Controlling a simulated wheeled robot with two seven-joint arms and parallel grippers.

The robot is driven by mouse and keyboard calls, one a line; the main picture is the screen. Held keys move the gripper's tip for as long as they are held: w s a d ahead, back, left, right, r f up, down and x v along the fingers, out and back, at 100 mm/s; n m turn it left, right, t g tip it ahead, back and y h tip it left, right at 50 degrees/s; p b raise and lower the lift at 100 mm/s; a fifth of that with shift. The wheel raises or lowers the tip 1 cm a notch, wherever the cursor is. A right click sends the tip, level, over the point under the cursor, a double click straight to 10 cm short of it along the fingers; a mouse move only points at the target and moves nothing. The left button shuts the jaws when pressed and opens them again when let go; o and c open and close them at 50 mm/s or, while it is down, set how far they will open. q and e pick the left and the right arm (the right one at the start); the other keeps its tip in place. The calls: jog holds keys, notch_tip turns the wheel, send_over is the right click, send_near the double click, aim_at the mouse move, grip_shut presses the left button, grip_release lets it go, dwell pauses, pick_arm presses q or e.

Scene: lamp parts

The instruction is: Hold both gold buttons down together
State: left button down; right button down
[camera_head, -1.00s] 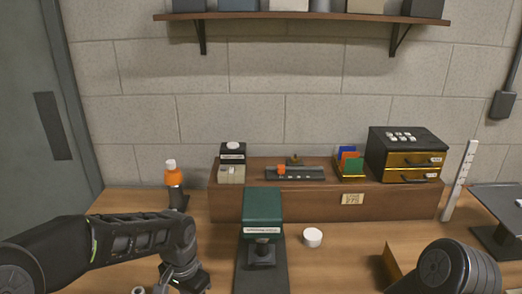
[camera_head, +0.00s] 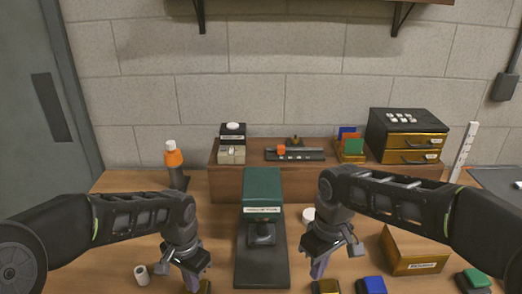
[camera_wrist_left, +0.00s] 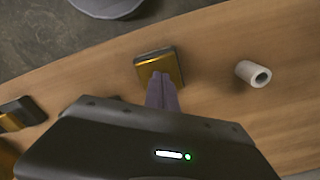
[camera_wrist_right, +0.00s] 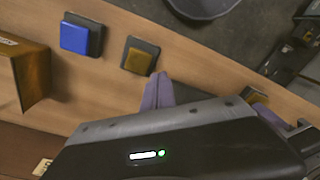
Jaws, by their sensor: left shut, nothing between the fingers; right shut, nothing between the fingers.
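Two gold buttons on dark square bases sit near the front table edge. The left one (camera_head: 204,287) is at the bottom of the head view, partly cut off. It also shows in the left wrist view (camera_wrist_left: 160,69). My left gripper (camera_head: 191,281) is shut and empty, its fingertips (camera_wrist_left: 161,80) overlapping that button's near edge in the left wrist view; contact cannot be told. The right gold button (camera_head: 325,286) also shows in the right wrist view (camera_wrist_right: 138,59). My right gripper (camera_head: 318,270) is shut and empty, its fingertips (camera_wrist_right: 159,82) just beside that button in view, apparently above the table.
A blue button (camera_head: 373,285) and a green button (camera_head: 476,279) lie to the right. A gold open box (camera_head: 415,256) stands behind them. A green-topped press (camera_head: 262,190) stands between the arms. A white roll (camera_head: 141,274) lies left of my left gripper.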

aim_at(329, 287)
jog(key=shift+m+h, duration=0.3)
jog(key=shift+m, duration=0.3)
jog(key=d+r, duration=0.1)
jog(key=d, duration=0.1)
jog(key=d+r, duration=0.1)
jog(key=d, duration=0.1)
jog(key=shift+w+r, duration=0.35)
jog(key=shift+w, duration=0.05)
jog(key=shift+f, duration=0.1)
jog(key=shift+f, duration=3.15)
jog(key=shift+f, duration=1.45)
jog(key=shift+s+f, duration=0.2)
jog(key=shift+f, duration=0.2)
dwell(0.6)
jog(key=shift+r, duration=0.1)
jog(key=shift+w+r, duration=0.15)
jog(key=shift+r, duration=3.5)
